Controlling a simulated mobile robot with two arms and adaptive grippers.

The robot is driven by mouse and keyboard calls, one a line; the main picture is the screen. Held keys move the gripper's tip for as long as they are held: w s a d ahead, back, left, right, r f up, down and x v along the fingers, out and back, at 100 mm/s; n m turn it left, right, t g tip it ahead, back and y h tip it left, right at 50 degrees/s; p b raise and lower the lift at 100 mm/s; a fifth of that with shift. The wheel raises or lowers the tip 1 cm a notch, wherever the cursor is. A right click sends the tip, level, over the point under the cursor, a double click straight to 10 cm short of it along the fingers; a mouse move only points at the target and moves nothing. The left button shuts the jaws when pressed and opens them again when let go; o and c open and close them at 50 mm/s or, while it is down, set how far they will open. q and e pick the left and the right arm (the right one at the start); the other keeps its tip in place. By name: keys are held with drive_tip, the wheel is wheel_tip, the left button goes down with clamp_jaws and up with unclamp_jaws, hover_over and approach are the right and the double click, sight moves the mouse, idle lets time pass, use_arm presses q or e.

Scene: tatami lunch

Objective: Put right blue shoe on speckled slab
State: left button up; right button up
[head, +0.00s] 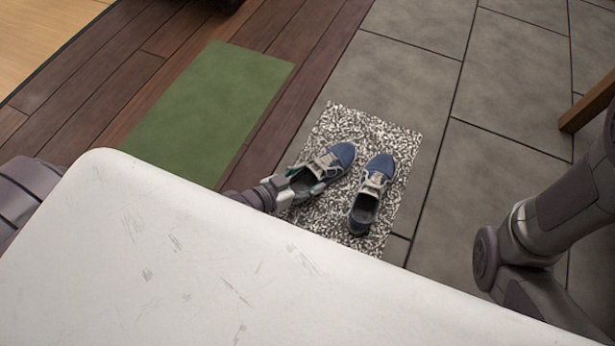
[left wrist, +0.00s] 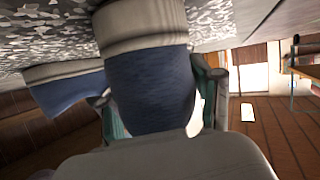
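Two blue shoes with pale trim lie side by side on the speckled slab (head: 330,122), toes toward the far side. My left gripper (head: 299,193) is at the heel of the picture's left shoe (head: 340,154), near the slab's left edge. In the left wrist view its teal-padded fingers (left wrist: 158,98) stand on both sides of this shoe (left wrist: 150,85) and appear shut on it. The other blue shoe (head: 372,188) rests to its right, apart from the gripper. My right gripper is out of view.
A green mat (head: 215,105) lies on dark planks to the left of the slab. A wooden leg (head: 590,105) stands at the right. A scratched white surface (head: 200,270) hides much of the near area.

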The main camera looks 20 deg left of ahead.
use_arm(q)
drive_tip(key=shift+o, duration=1.3)
drive_tip(key=shift+r, duration=0.1)
